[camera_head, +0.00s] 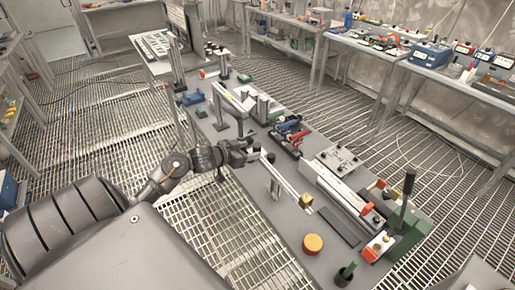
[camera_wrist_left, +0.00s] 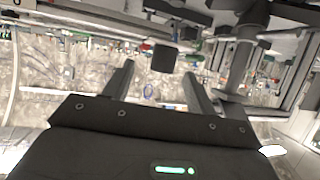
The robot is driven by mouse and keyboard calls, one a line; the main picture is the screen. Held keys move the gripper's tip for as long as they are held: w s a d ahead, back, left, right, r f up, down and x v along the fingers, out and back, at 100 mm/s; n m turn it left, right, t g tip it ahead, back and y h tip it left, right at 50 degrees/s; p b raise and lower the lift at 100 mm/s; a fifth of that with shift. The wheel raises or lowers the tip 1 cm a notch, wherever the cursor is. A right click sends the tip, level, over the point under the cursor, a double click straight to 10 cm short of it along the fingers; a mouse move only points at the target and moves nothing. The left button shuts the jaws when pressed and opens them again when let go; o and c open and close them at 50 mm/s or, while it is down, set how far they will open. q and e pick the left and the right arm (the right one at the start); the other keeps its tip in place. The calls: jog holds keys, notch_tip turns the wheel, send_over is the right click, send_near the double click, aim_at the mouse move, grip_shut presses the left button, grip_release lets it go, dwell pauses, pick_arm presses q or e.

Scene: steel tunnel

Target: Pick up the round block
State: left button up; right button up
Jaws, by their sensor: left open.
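A round orange block (camera_head: 313,243) stands on the near part of the long grey workbench (camera_head: 270,205) in the head view. My left gripper (camera_head: 248,150) is over the left edge of the bench, well behind and to the left of this block. In the left wrist view the two fingers of my left gripper (camera_wrist_left: 158,80) are apart with nothing held between them. A dark block-like shape (camera_wrist_left: 165,58) shows beyond the fingertips; I cannot tell what it is. I do not see the orange block in the wrist view. My right gripper is not in view.
A long metal rail (camera_head: 290,180) with a small gold block (camera_head: 306,201) lies between my left gripper and the orange block. A green-based lever device (camera_head: 405,222) and a dark green knob (camera_head: 345,273) stand near it. Several fixtures crowd the bench's far part.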

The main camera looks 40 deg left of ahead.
aim_at(255, 145)
pick_arm(q)
jog(key=shift+w, duration=0.4)
jog(key=x, duration=0.2)
jog(key=p+x, duration=0.1)
jog(key=shift+w+a+f, duration=0.15)
jog(key=shift+w, duration=0.2)
jog(key=shift+w+f+p, duration=0.25)
jog(key=shift+w+p, duration=0.05)
jog(key=shift+w, duration=0.1)
jog(key=shift+s, duration=0.1)
